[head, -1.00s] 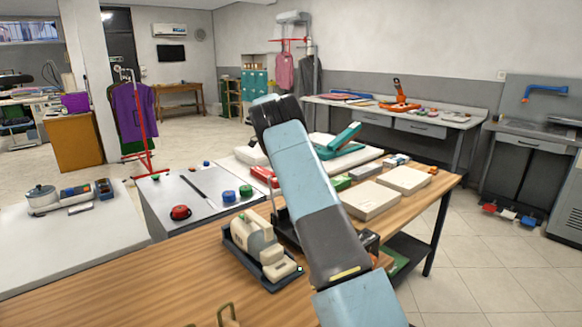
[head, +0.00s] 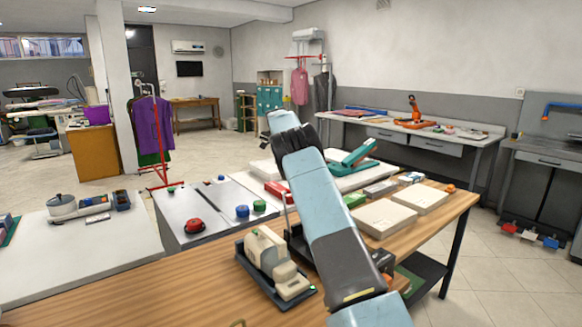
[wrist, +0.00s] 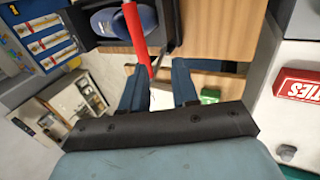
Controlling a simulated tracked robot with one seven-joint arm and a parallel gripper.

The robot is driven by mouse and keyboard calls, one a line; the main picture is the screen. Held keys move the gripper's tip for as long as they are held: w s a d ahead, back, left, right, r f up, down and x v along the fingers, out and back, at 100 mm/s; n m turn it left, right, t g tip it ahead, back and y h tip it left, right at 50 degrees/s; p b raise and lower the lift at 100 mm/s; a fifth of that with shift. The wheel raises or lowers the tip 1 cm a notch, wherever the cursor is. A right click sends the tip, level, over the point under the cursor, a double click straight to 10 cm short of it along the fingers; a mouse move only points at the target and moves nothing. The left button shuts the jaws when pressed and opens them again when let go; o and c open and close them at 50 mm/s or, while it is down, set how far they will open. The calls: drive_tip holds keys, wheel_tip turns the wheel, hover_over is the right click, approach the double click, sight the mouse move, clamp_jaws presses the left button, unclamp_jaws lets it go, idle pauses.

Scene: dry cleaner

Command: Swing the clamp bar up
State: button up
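In the wrist view, a red-gripped bar (wrist: 134,28) on a thin metal rod, seemingly the clamp bar, slants across a dark device with a blue oval pad (wrist: 112,21). My gripper (wrist: 160,70) is open and empty, its two dark blue fingers apart. The bar's lower end lies near the gap between the fingertips; I cannot tell whether they touch. In the head view, my arm hides my gripper and most of the device. A thin grey upright bar (head: 287,209) shows just left of my arm; I cannot tell whether it belongs to the clamp.
A beige machine on a black tray (head: 272,262) stands left of my arm on the wooden table (head: 150,300). Pale flat boxes (head: 384,217) lie to the right. A red box lettered TIES (wrist: 298,86) shows in the wrist view. A grey counter with a red knob (head: 194,226) stands behind.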

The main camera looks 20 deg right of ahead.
drive_tip(key=shift+v, duration=0.95)
drive_tip(key=shift+d, duration=0.1)
drive_tip(key=s+r+n+t+y, duration=0.1)
drive_tip(key=s+r+n+t, duration=0.2)
drive_tip(key=s+r, duration=0.85)
drive_tip(key=s+a+r+n+t, duration=0.25)
drive_tip(key=s+r, duration=0.55)
drive_tip(key=s, duration=0.4)
drive_tip(key=s+a+f+n+t, duration=0.1)
drive_tip(key=s+a+n, duration=0.2)
drive_tip(key=s, duration=0.6)
drive_tip(key=s+a+n+t, duration=0.2)
drive_tip(key=s+a, duration=0.1)
drive_tip(key=s, duration=0.6)
drive_tip(key=s+a+f+n+t, duration=0.1)
drive_tip(key=s+f+n, duration=0.1)
drive_tip(key=s+f, duration=0.2)
drive_tip(key=s+a+f+n+t, duration=0.1)
drive_tip(key=s+f, duration=0.4)
drive_tip(key=s, duration=0.5)
drive_tip(key=shift+s+a+f+n+y, duration=0.25)
drive_tip(key=shift+s+a+n, duration=0.2)
drive_tip(key=shift+a, duration=0.3)
